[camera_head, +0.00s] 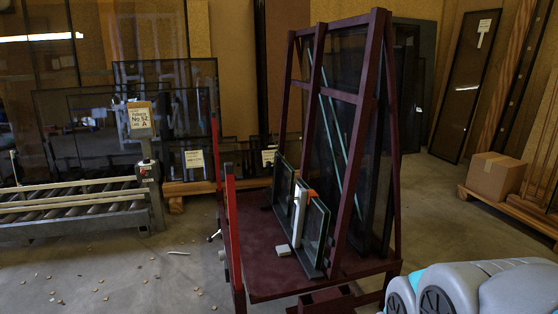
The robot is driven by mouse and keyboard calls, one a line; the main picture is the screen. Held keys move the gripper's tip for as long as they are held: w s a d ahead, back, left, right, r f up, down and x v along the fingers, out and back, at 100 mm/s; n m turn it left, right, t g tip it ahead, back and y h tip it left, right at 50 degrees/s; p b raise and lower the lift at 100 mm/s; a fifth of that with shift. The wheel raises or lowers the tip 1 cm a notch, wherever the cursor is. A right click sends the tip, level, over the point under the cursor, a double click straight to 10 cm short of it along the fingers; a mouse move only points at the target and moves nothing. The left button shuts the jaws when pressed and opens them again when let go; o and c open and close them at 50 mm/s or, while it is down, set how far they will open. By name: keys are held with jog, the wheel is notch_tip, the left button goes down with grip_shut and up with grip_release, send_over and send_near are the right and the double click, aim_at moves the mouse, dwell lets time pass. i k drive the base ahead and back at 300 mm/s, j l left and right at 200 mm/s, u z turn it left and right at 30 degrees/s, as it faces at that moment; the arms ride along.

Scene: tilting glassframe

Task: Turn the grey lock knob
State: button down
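A dark red glass frame cart (268,278) stands in the middle, with a tall slanted rack (372,120) on its right. A red upright post (232,225) rises at its left front edge. A small grey part (222,255) sits on the left side of this post, with a small lever-like piece (213,237) above it. A light grey block (283,250) lies on the cart's base by the small glass panes (315,230). I cannot tell which of these is the lock knob.
A roller conveyor (75,205) stands at the left, with large glass panes behind it. A cardboard box (495,177) sits on a wooden pallet at the right. Small bits litter the floor left of the cart. The floor right of the rack looks clear.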

aim_at(222, 256)
jog(key=j, duration=2)
jog(key=i+j, duration=0.1)
jog(key=i, duration=0.5)
jog(key=i+j, duration=0.15)
jog(key=i, duration=0.5)
jog(key=l+z, duration=0.05)
